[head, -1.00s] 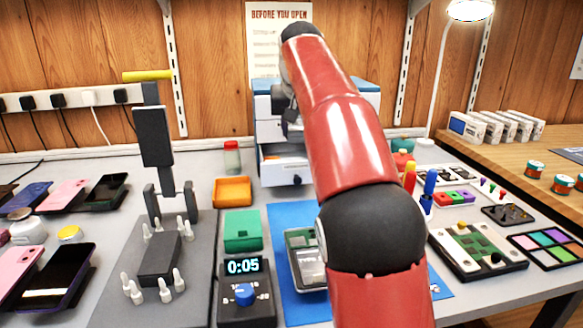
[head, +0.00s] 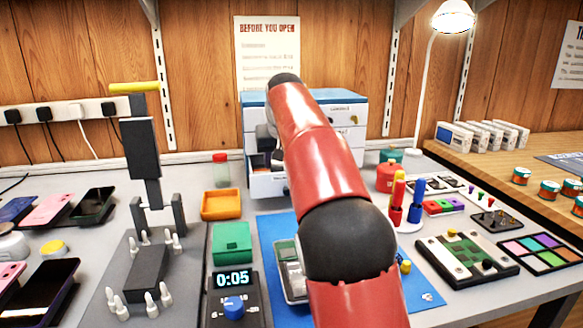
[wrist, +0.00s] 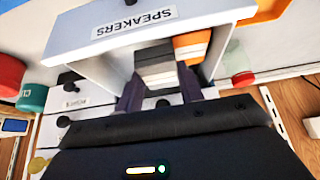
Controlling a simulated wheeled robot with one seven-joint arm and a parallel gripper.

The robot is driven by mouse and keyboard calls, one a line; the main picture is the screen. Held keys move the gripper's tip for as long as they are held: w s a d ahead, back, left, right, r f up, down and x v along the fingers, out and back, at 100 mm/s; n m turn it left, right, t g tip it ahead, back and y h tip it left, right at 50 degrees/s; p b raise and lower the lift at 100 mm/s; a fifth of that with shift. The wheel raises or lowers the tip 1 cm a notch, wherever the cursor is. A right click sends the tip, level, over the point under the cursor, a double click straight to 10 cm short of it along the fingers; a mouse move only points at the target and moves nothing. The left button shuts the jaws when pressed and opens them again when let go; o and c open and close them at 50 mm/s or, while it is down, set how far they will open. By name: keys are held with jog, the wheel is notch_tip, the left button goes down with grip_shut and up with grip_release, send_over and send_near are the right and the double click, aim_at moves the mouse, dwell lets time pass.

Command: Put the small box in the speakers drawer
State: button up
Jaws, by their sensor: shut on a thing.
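In the wrist view, which is turned upside down, the drawer labelled SPEAKERS (wrist: 122,32) is pulled open. My gripper (wrist: 160,90) has its two dark fingers shut on the small box (wrist: 156,66), which is grey with a dark band. The box is at the drawer's opening, and I cannot tell whether it touches the drawer floor. In the head view the open drawer (head: 268,185) sticks out of the low front of the cabinet (head: 345,112). My red arm hides much of the cabinet there, and the box cannot be made out.
An orange and white item (wrist: 192,46) lies in the drawer beside the held box. An orange tray (head: 221,204) and a jar with a red lid (head: 221,171) stand left of the drawer. A red container (head: 390,176) stands to its right.

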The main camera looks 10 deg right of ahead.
jog(key=d+f, duration=0.1)
jog(key=w+d+f, duration=0.1)
jog(key=d+f, duration=0.1)
jog(key=shift+w+d, duration=0.25)
jog(key=shift+d, duration=0.1)
jog(key=shift+r, duration=0.1)
jog(key=o, duration=0.8)
jog(key=shift+c, duration=0.2)
jog(key=shift+s+r, duration=0.1)
jog(key=shift+r, duration=0.15)
jog(key=p+v, duration=0.1)
jog(key=v, duration=1)
jog(key=shift+s+r, duration=0.15)
jog(key=shift+r, duration=0.1)
